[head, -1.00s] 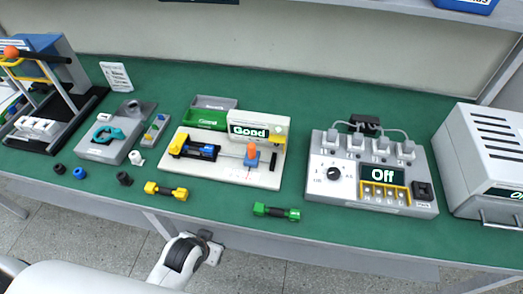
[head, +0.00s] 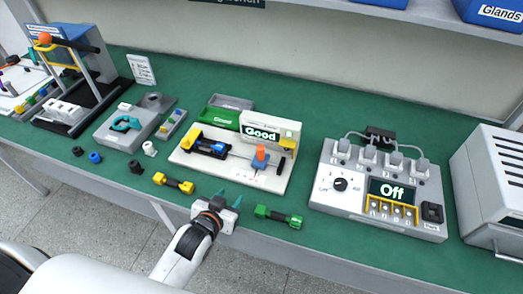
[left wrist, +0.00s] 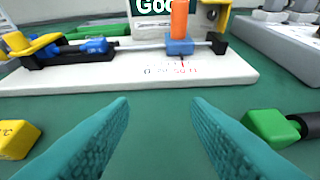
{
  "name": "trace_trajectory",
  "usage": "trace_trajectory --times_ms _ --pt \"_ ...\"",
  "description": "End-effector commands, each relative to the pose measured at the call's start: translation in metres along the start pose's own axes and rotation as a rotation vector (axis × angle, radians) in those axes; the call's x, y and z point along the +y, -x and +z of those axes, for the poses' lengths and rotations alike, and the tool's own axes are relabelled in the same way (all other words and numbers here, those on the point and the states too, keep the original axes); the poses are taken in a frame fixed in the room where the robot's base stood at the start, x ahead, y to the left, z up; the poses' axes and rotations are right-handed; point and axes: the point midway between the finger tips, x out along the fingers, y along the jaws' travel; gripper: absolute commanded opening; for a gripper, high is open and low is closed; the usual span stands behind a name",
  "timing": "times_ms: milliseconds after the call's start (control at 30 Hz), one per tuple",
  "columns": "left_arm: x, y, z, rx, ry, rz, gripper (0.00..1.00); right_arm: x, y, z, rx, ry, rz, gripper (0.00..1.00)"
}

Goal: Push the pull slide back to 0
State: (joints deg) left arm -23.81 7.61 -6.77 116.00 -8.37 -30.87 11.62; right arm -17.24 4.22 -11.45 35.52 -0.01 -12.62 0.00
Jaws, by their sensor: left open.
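The pull slide is a blue block with an orange upright handle (head: 262,155), on a thin rod over the white base plate (head: 272,183). It sits toward the plate's right side, beside a red line and printed scale, too small to read fully. The slide also shows ahead in the left wrist view (left wrist: 180,30). A black and blue part with a yellow clamp (head: 207,145) is at the rod's left end. The display behind (head: 262,133) reads "Good". My left gripper (head: 229,199) is open and empty at the table's front edge, in front of the plate, not touching the slide.
A yellow-and-black piece (head: 174,184) lies left of my gripper, a green-and-black one (head: 279,216) to its right. A panel reading "Off" (head: 391,191) stands at the right. The green mat between gripper and plate is clear.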

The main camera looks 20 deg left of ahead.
Motion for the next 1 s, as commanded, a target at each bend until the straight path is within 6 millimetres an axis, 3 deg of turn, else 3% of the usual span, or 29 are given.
trace_trajectory --times_ms 133,400,633,1000 --pt "-0.003 -0.023 0.025 -0.240 0.003 -0.043 0.44 0.000 0.000 0.000 0.000 0.000 0.000 0.00" --pt "-0.012 -0.030 0.049 -0.485 0.004 -0.129 0.44 -0.003 -0.001 -0.001 0.000 0.000 -0.003 0.00" --pt "-0.015 -0.046 0.062 -0.507 0.005 -0.138 0.44 -0.007 0.003 -0.001 0.002 0.003 -0.009 0.00" --pt "-0.025 -0.108 0.097 -0.505 0.005 -0.138 0.44 -0.007 0.009 0.000 0.001 0.003 -0.008 0.00"
